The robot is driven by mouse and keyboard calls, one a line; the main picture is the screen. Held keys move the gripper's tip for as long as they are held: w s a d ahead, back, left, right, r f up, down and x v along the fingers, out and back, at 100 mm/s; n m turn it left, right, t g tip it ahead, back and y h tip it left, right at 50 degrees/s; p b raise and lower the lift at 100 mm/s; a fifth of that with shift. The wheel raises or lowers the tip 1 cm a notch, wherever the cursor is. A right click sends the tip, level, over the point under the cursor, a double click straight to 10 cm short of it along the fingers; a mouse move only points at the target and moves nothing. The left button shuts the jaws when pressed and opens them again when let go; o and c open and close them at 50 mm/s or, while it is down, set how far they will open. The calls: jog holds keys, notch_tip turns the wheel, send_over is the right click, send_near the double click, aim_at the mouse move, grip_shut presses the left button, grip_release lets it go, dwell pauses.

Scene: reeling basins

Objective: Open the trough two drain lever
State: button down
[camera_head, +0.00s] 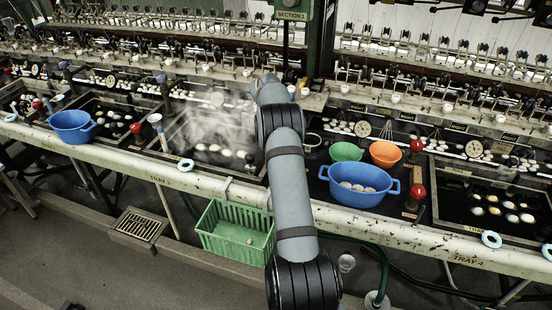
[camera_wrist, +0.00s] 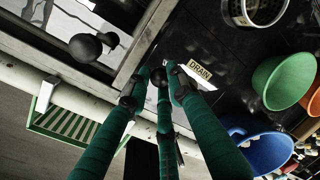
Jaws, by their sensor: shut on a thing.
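In the wrist view, my gripper (camera_wrist: 158,86) has its dark-green fingers closed in around a small dark knob (camera_wrist: 160,75) on the bench beside a DRAIN label (camera_wrist: 200,70). I take the knob to be the drain lever; the fingertips hide most of it, and I cannot tell how far it is turned. In the head view, my arm reaches up over the bench's front rail and hides the gripper and the lever. A steaming basin (camera_head: 215,158) with pale cocoons lies just left of my arm.
Right of my arm stand a blue tub (camera_head: 360,200), a green bowl (camera_head: 345,152) and an orange bowl (camera_head: 385,154). Red-knobbed levers (camera_head: 417,191) rise nearby. In the wrist view, a dark ball-ended part (camera_wrist: 86,46) lies left.

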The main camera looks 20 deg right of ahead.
jog(key=shift+d+r, duration=0.1)
jog(key=shift+d, duration=0.15)
jog(key=c, duration=1.7)
grip_release()
jog(key=shift+o, duration=0.8)
jog(key=shift+a, duration=0.15)
notch_tip(320, 180, up, 12)
jog(key=s+a, duration=0.1)
jog(key=shift+s+a, duration=0.25)
jog(key=shift+a, duration=0.1)
jog(key=shift+f, duration=0.2)
